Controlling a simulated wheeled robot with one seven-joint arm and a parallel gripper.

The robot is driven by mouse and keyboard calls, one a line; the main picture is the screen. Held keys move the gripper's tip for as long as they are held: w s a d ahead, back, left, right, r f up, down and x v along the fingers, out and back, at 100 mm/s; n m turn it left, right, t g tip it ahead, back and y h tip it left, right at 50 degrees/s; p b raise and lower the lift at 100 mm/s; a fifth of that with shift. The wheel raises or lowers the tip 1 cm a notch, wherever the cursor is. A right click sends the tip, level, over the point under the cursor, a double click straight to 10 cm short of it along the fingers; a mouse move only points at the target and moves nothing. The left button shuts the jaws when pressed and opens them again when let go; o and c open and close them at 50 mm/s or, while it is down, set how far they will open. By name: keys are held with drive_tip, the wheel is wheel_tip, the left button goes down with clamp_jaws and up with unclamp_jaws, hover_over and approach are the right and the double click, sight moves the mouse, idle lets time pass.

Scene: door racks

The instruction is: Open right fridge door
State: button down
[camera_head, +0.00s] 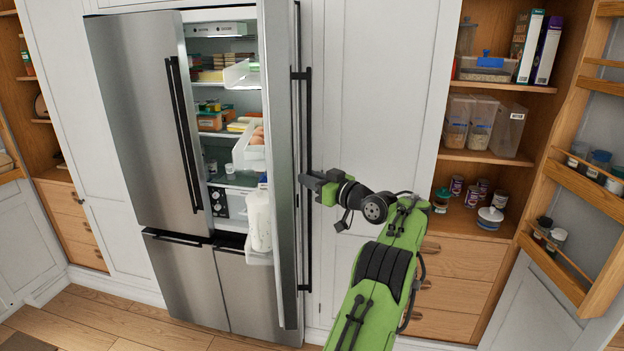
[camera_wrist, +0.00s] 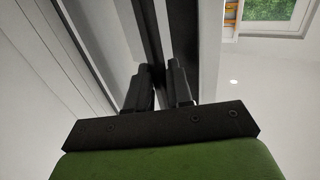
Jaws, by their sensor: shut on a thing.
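The right fridge door (camera_head: 281,130) stands wide open, swung out toward me, with its inner shelves facing left. Its long black vertical handle (camera_head: 308,230) is on the outer face. My gripper (camera_head: 304,180) is at the middle of this handle, coming from the right. In the wrist view my gripper (camera_wrist: 160,85) has its two black fingers on either side of the dark handle bar (camera_wrist: 152,40), shut on it. The exact contact is partly hidden by the fingers. The left fridge door (camera_head: 140,120) is closed.
Food fills the fridge shelves (camera_head: 228,133), and a white jug (camera_head: 259,220) stands in the door's lower bin. At right, an open wooden pantry (camera_head: 480,155) holds jars and boxes, with its rack door (camera_head: 575,220) swung out. Wooden floor (camera_head: 130,325) lies clear in front.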

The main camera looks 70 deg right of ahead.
drive_tip(key=c, duration=1.4)
unclamp_jaws()
drive_tip(key=shift+w+r, duration=0.15)
drive_tip(key=shift+r, duration=0.3)
drive_tip(key=shift+o, duration=1)
drive_tip(key=shift+d+f, duration=0.1)
drive_tip(key=shift+d, duration=0.05)
drive_tip(key=shift+o, duration=0.6)
drive_tip(key=shift+w+d+f, duration=0.2)
drive_tip(key=shift+w+f, duration=0.05)
drive_tip(key=b+v, duration=0.4)
drive_tip(key=v, duration=1.1)
drive_tip(key=shift+s+a, duration=0.3)
drive_tip(key=shift+s, duration=0.05)
